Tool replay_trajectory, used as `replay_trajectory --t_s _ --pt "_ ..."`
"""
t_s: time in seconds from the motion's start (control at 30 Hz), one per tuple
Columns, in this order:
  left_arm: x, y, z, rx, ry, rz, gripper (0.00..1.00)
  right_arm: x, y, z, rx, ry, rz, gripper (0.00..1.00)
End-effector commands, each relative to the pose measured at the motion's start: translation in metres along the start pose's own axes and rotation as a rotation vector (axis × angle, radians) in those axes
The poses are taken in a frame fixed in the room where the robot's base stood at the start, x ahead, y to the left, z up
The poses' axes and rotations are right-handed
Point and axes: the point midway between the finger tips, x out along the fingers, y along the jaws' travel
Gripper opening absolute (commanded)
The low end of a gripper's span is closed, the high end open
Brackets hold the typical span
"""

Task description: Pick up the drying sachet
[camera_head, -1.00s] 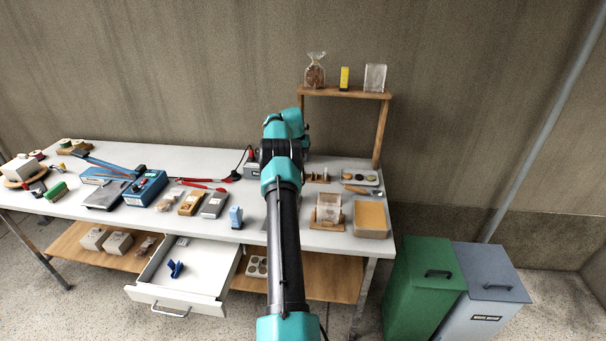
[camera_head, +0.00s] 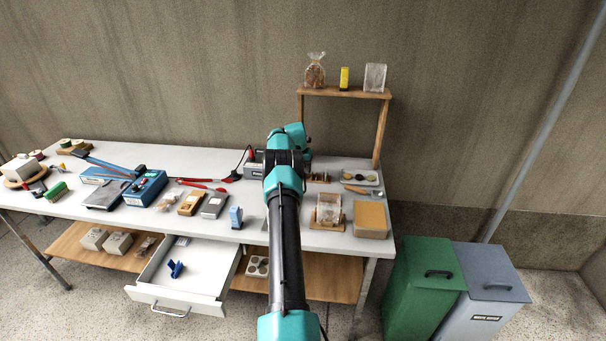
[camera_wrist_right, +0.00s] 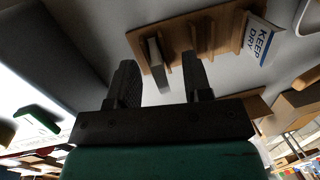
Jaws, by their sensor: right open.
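In the right wrist view a white packet with blue "KEEP DRY" print (camera_wrist_right: 258,42), which looks like the drying sachet, stands at one end of a slotted wooden rack (camera_wrist_right: 215,32). My right gripper (camera_wrist_right: 159,62) is open, its two dark fingers pointing toward the rack. A small grey-brown piece (camera_wrist_right: 158,66) of or in the rack shows between the fingers; I cannot tell whether it is within reach. The packet lies to the right of both fingers, apart from them. In the head view my arm hides the gripper and most of the rack (camera_head: 318,178). My left gripper is not in view.
The white table (camera_head: 225,168) holds a blue box (camera_head: 146,188), a small blue carton (camera_head: 236,217), a tan box (camera_head: 370,220) and a tray (camera_head: 357,177) near the rack. A wooden shelf (camera_head: 345,92) stands behind. A drawer (camera_head: 180,282) hangs open in front.

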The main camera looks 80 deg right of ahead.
Motion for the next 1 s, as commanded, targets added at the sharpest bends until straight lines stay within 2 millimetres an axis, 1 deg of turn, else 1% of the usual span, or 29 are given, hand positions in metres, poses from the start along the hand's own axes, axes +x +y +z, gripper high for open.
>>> replay_trajectory --t_s 0.47,0.93,1.0 --pt "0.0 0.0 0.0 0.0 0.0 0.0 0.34 0.0008 0.0001 0.0001 0.0 -0.001 0.0 0.46" --pt "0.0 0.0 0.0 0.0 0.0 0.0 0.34 0.0008 0.0001 0.0001 0.0 -0.001 0.0 0.01" --pt "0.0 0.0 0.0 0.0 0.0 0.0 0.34 0.0008 0.0 0.0001 0.0 -0.001 0.0 0.0"
